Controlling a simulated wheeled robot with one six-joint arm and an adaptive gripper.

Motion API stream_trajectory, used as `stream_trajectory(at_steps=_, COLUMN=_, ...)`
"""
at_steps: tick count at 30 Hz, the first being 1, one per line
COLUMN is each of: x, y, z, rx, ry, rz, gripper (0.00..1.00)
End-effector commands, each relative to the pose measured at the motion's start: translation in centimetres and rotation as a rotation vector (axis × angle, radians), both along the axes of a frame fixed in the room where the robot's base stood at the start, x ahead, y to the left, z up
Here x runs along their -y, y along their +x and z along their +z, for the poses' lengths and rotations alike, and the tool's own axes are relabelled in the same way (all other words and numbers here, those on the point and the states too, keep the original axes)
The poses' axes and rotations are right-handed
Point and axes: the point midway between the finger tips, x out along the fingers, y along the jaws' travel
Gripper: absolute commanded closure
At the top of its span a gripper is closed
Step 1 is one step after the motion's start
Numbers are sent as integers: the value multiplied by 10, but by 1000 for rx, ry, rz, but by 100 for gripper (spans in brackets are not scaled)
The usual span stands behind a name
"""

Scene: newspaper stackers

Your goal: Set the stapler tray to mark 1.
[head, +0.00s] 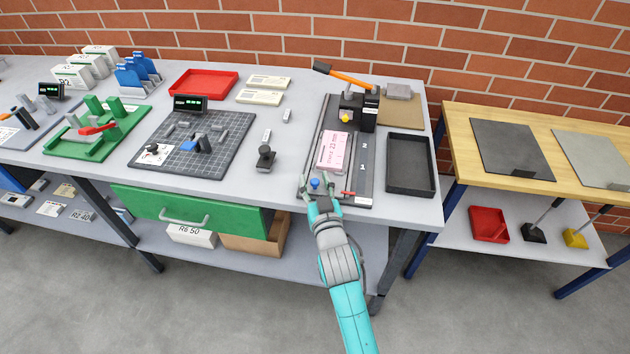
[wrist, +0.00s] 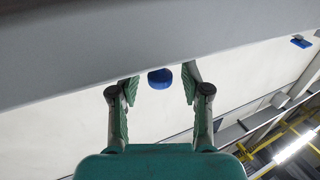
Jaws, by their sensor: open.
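The stapler tray (head: 320,173) is a grey sliding plate at the front of the dark stapler base, carrying a pink sheet (head: 333,152). A blue knob (head: 315,183) stands at its front end. A red pointer (head: 348,193) lies beside the scale strip, nearer the front edge than the mark 1 (head: 360,167); mark 2 (head: 364,145) is farther back. My gripper (head: 320,187) is open at the front of the tray, its fingers either side of the knob. In the wrist view, the blue knob (wrist: 160,78) sits between the fingertips, with gaps on both sides.
The stapler head (head: 354,110) with its orange lever (head: 345,75) stands at the back of the base. A black tray (head: 410,163) lies to the right, and a dark knobbed weight (head: 265,158) to the left. The table's front edge is close to my gripper.

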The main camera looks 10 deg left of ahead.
Motion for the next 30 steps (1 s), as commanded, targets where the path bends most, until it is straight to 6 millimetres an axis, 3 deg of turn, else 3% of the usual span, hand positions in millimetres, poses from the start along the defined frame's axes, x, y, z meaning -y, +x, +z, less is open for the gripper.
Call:
stream_trajectory(at_steps=11, x=-1, y=4, z=0, rx=0, ry=0, rz=0, gripper=55)
stream_trajectory(at_steps=16, x=-1, y=4, z=0, rx=0, ry=0, rz=0, gripper=98)
stream_trajectory(at_steps=17, x=-1, y=4, z=0, rx=0, ry=0, rz=0, gripper=100)
stream_trajectory(at_steps=25, x=-1, y=7, z=0, rx=1, ry=1, rz=0, gripper=100)
stream_trajectory(at_steps=30, x=-1, y=27, z=1, rx=1, ry=1, rz=-1, gripper=100)
